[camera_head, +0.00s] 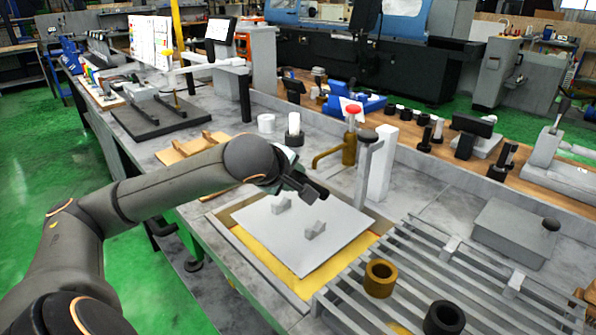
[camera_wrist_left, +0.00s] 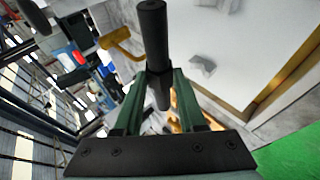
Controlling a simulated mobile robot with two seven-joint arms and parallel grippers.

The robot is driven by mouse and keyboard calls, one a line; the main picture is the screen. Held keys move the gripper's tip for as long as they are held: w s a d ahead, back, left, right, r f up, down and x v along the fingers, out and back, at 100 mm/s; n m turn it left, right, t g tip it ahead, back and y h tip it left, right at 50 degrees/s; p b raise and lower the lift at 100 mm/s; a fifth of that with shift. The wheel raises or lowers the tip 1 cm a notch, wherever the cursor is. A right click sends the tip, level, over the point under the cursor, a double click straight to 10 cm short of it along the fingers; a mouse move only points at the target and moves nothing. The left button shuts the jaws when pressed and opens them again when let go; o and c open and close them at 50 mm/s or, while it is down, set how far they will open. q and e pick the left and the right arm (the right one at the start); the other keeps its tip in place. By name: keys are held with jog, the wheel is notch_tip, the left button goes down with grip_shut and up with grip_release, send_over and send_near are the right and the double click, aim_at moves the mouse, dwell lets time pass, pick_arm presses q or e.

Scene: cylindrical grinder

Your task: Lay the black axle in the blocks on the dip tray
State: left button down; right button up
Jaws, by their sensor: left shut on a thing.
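My left gripper (camera_head: 297,180) reaches in over the back edge of the dip tray (camera_head: 270,237). It is shut on the black axle (camera_head: 316,191), which sticks out past the fingers. In the left wrist view the axle (camera_wrist_left: 153,35) lies between the two green fingers (camera_wrist_left: 159,85). The tray is a pale flat plate with a yellow and brown border. Two small grey blocks stand on it, one nearer the back left (camera_head: 281,205) and one nearer the middle (camera_head: 315,230). The axle is held above the tray, apart from both blocks.
A brass tap (camera_head: 348,140) with a red top and a white upright post (camera_head: 382,165) stand just behind the tray. A slatted metal rack (camera_head: 440,262) with a brass ring (camera_head: 379,278) and a black ring (camera_head: 444,318) lies to the right. A wooden stand (camera_head: 190,148) is at the left.

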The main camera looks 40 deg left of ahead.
pick_arm(q)
jog(key=shift+f+b, duration=0.3)
notch_tip(320, 180, down, 3)
jog(key=b, duration=0.2)
jog(key=shift+s+r+b, duration=0.1)
jog(key=shift+r+b, duration=0.05)
jog(key=shift+b, duration=0.15)
notch_tip(320, 180, down, 3)
jog(key=shift+r+b, duration=0.15)
jog(key=shift+b, duration=1.1)
jog(key=shift+f+b, duration=0.8)
jog(key=shift+f, duration=0.2)
pick_arm(e)
jog(key=shift+n+y, duration=0.3)
jog(key=f, duration=0.1)
jog(key=a+f, duration=0.1)
jog(key=f, duration=0.1)
jog(key=a+f, duration=0.1)
jog(key=f, duration=0.1)
jog(key=shift+w, duration=0.15)
